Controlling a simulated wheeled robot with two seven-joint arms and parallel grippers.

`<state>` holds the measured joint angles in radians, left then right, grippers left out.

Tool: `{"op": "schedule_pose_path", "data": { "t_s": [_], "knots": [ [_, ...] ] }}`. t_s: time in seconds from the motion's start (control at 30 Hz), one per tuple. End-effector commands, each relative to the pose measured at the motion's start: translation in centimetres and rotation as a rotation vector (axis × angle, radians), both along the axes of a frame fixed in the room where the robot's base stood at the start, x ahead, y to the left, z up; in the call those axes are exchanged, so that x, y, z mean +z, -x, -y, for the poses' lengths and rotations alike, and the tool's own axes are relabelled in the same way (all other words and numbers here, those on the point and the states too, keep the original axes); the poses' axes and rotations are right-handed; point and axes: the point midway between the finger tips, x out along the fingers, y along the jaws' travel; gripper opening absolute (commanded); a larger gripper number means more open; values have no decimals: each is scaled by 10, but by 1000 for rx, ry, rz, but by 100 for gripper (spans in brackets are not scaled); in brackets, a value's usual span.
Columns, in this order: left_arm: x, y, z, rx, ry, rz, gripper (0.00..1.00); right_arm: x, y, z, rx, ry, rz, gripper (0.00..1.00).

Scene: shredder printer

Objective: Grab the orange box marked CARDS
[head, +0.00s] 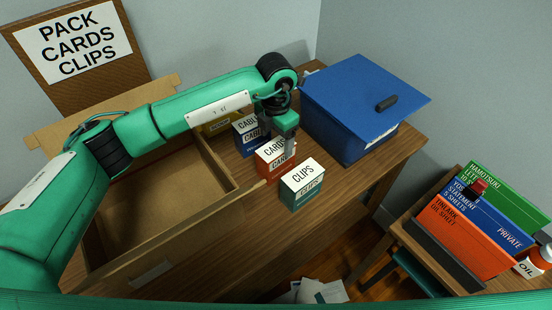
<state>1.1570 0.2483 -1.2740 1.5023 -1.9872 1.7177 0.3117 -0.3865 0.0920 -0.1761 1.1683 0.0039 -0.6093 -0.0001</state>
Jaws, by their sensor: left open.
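The orange-red box marked CARDS (268,168) stands upright on the wooden desk, between a blue box behind it and a green box in front. My left gripper (287,153) is above the right part of the CARDS box, pointing down. It is open, and the arm holds nothing that I can see. The gripper hides part of the box's right side, and I cannot tell whether it touches the box. My right gripper does not show.
The green CLIPS box (302,190) and blue CABLES box (247,142) stand close by. An open cardboard carton (232,208) is on the left. A large blue bin (352,100) stands at the right. A side table (408,232) holds folders.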

Motion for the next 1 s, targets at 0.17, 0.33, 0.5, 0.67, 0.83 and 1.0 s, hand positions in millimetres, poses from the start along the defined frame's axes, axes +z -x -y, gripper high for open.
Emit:
{"op": "schedule_pose_path", "data": {
  "t_s": [0.17, 0.33, 0.5, 0.67, 0.83, 1.0],
  "knots": [
    [-15, 0, 0, 0, 0, 0, 75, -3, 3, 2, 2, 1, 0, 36],
    [-28, 0, 0, 1, -1, -2, 75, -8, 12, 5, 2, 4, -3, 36],
    [-51, -2, 0, 1, -1, -2, 75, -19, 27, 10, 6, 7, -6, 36],
    [-67, -3, 0, 0, -1, -1, 75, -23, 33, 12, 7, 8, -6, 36],
    [-69, -3, 0, -1, -1, 1, 75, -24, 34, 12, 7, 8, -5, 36],
    [-69, -3, 0, 0, -1, 1, 58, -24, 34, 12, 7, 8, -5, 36]
  ]
}}
